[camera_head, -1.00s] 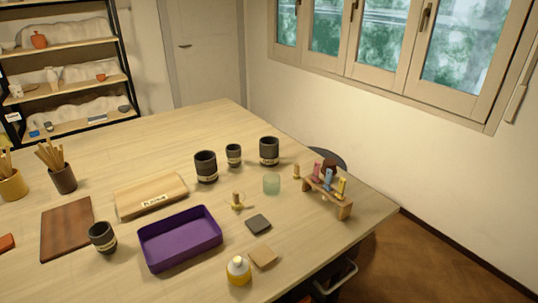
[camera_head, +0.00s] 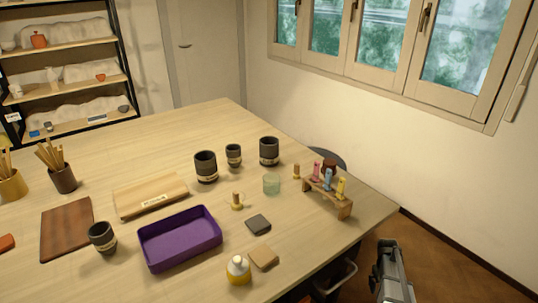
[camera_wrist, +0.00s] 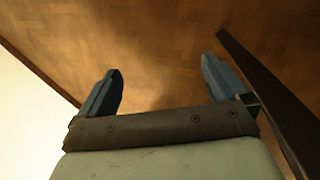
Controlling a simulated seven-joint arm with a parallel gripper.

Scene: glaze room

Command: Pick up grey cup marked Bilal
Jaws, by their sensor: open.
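Several dark grey cups with pale label bands stand upright on the table. A large one (camera_head: 205,168), a small one (camera_head: 233,155) and another large one (camera_head: 269,151) form a group at the middle back. A further small cup (camera_head: 103,237) stands at the front left, beside the purple tray. The writing on the bands is too small to read, so I cannot tell which is marked Bilal. My gripper (camera_head: 388,248) is off the table's right side, far from the cups. In the wrist view its fingers (camera_wrist: 162,66) are apart and empty above the wooden floor.
The back of the table is clear.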

